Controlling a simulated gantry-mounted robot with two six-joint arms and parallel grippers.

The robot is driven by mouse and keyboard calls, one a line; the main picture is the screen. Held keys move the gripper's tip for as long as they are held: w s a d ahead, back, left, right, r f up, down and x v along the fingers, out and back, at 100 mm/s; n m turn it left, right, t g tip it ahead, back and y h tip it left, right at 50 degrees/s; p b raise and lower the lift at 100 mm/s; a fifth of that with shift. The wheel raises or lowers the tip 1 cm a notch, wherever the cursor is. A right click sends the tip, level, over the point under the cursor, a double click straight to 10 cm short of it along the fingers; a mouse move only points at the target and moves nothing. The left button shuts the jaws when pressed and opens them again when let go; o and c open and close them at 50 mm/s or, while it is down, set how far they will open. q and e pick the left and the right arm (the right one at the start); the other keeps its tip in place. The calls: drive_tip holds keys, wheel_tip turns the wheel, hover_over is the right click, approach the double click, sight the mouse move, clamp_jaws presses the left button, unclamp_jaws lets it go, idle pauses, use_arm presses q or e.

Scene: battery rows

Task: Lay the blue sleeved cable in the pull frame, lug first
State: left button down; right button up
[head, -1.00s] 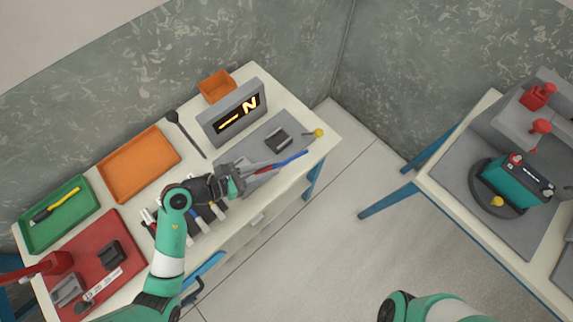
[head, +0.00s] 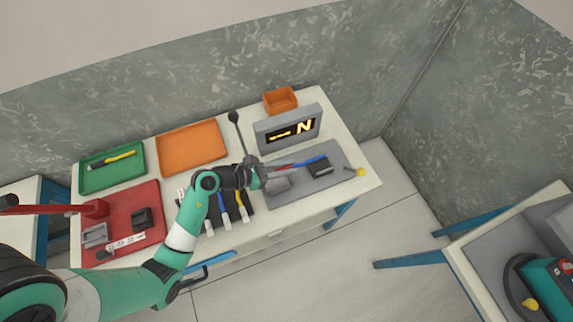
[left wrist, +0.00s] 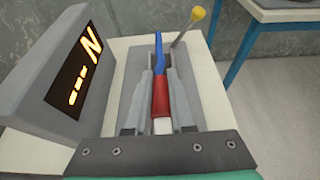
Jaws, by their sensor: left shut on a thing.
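My left gripper (head: 268,174) is shut on the cable and holds it by its red sleeve (left wrist: 161,97). The blue part of the cable (head: 314,160) points right, away from the gripper, and shows beyond the fingers in the left wrist view (left wrist: 159,50). A short white part (left wrist: 162,126) shows behind the red sleeve. The pull frame has a grey plate (head: 335,184), a dark block (head: 319,172) and a yellow-knobbed lever (head: 360,172). The cable is over this plate, close to the dark block; I cannot tell whether they touch. No lug shows clearly. My right gripper is out of view.
A display box (head: 288,131) reading "N" stands just behind the plate. A dark rack with several coloured cables or tools (head: 226,208) lies left of the plate. Orange (head: 192,147) and green (head: 112,170) trays and a red mat (head: 140,205) lie farther left.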

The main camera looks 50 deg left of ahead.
sight(286, 179)
use_arm(q)
drive_tip(key=shift+f+b, duration=1.65)
drive_tip(key=shift+f, duration=1.15)
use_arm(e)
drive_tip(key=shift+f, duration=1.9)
use_arm(q)
drive_tip(key=c, duration=0.7)
unclamp_jaws()
drive_tip(key=p+v, duration=0.3)
drive_tip(key=v, duration=0.8)
drive_tip(key=shift+s+a+r, duration=0.1)
drive_tip(key=shift+s+r, duration=0.1)
drive_tip(key=shift+s, duration=0.1)
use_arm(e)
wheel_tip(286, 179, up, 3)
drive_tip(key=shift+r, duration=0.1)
